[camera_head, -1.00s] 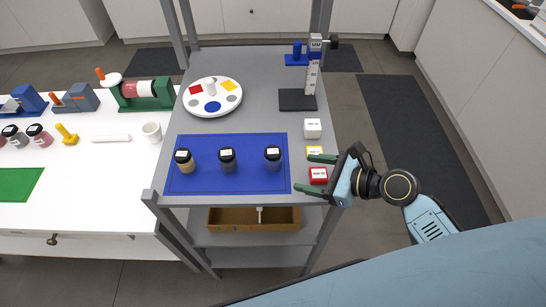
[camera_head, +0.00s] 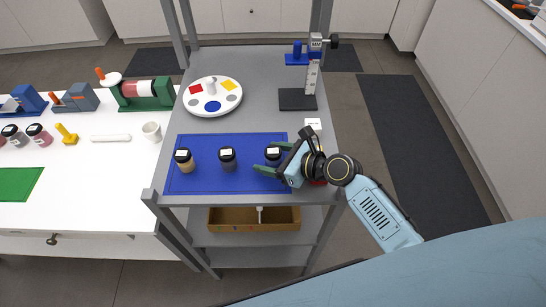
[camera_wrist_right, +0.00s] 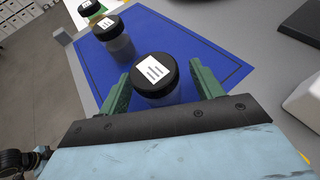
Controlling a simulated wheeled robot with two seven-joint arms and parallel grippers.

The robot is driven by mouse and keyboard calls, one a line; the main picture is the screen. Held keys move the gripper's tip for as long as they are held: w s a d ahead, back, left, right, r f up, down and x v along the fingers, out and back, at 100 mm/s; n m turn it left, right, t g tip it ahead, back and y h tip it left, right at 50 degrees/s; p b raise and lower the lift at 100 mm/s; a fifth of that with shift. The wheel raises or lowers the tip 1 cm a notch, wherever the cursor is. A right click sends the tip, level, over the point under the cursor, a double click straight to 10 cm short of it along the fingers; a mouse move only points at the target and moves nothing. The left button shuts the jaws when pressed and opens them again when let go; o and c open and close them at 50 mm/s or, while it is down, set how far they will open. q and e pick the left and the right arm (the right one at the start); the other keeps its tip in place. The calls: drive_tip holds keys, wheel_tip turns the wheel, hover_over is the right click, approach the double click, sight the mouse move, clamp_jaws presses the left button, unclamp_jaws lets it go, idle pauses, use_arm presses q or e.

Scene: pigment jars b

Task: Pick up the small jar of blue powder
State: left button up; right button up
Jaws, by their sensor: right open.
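Three small black-lidded jars with white labels stand upright in a row on a blue mat (camera_head: 210,186). The left jar (camera_head: 184,161) holds tan-yellow powder. The middle jar (camera_head: 228,160) and the right jar (camera_head: 272,154) look dark bluish; their exact colours are hard to tell. My right gripper (camera_head: 269,159) is open, its green fingers reaching in from the right on either side of the right jar. In the right wrist view this jar (camera_wrist_right: 156,78) stands between the two fingers, with its lower part hidden by the gripper body. Contact is not visible. My left gripper is not in view.
A round white palette (camera_head: 225,104) and a stand with a scale (camera_head: 312,75) are farther back on the grey shelf. A white box (camera_head: 313,124) stands behind my right gripper, which mostly hides a red box. A white table (camera_head: 90,190) adjoins on the left.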

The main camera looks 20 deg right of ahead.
drive_tip(key=shift+w+a+f, duration=0.35)
drive_tip(key=shift+w+a, duration=0.1)
drive_tip(key=c, duration=1.1)
